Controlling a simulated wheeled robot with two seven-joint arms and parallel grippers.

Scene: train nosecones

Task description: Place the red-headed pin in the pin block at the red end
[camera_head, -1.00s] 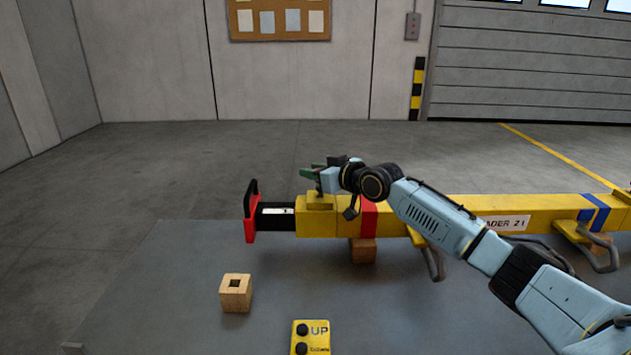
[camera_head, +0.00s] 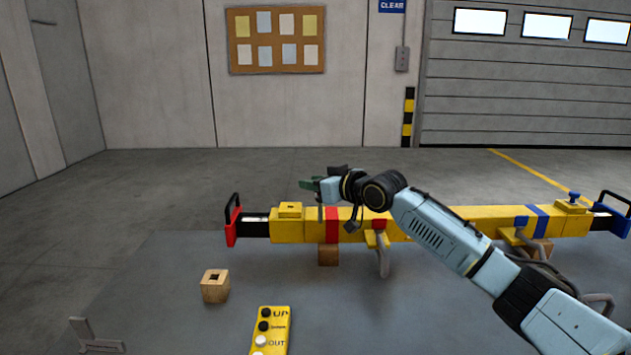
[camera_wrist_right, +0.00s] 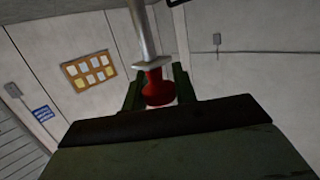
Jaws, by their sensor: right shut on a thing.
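My right gripper (camera_head: 310,184) is raised above the yellow beam, slightly right of the red end's pin block. In the right wrist view it is shut on the red-headed pin (camera_wrist_right: 157,88), gripping near the red head; the metal shaft sticks out beyond the fingers. In the head view, the pin is mostly hidden by the gripper; a thin grey piece below it may be the shaft. The yellow pin block (camera_head: 290,210) sits on the beam near the red end (camera_head: 232,222), with an opening on top and no pin in it. My left gripper is out of view.
The yellow beam (camera_head: 465,218) rests on wooden blocks on a grey table. A blue-headed pin (camera_head: 575,197) stands in the far right block. A wooden block with a square hole (camera_head: 215,287) and a yellow button pendant (camera_head: 270,330) are in front.

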